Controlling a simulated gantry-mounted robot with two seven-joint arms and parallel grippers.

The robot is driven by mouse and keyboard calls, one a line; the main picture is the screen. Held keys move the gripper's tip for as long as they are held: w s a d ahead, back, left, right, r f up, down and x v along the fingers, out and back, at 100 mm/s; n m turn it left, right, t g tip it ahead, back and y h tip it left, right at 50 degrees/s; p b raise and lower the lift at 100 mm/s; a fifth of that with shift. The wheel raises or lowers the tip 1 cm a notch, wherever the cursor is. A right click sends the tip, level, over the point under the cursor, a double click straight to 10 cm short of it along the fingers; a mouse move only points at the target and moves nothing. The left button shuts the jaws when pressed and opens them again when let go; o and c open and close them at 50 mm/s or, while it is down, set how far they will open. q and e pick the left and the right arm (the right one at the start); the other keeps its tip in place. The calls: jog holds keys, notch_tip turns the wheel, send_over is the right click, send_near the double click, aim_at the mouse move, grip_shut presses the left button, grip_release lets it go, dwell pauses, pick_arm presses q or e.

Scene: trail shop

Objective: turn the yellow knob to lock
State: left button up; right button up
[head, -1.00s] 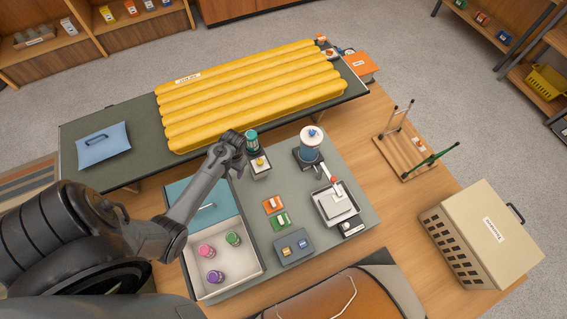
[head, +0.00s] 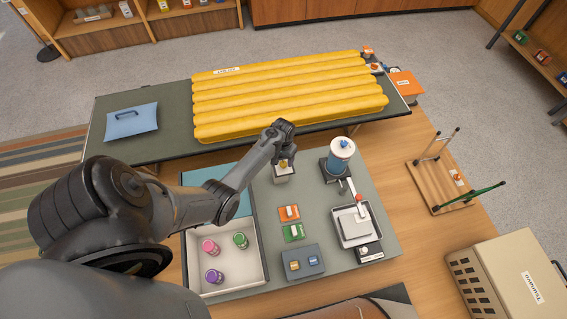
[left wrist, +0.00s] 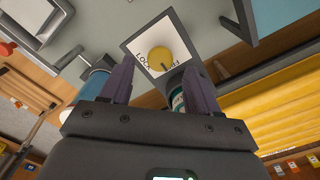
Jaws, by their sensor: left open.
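The yellow knob (head: 284,164) sits on a small white-topped block on the grey-green mat. In the left wrist view the knob (left wrist: 159,59) is round, on a white plate (left wrist: 137,46) marked LOCK on one side and with a partly hidden word on the other. A short dark mark shows on the knob's lower edge. My left gripper (head: 284,127) is at the block's far side in the head view. In the left wrist view its open fingers (left wrist: 156,78) are spread on either side of the knob's direction, apart from it. My right gripper is not in view.
A green-labelled canister (left wrist: 177,99) shows partly between the fingers in the left wrist view. A blue-bodied device (head: 340,158) stands right of the knob. A yellow air mattress (head: 285,95) lies behind. A white bin (head: 257,277) with several jars is at front left.

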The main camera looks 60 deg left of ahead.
aim_at(283, 164)
pick_arm(q)
jog(key=shift+f+b, duration=0.35)
jog(key=shift+f, duration=1.15)
jog(key=shift+c, duration=0.2)
jog(key=c, duration=1)
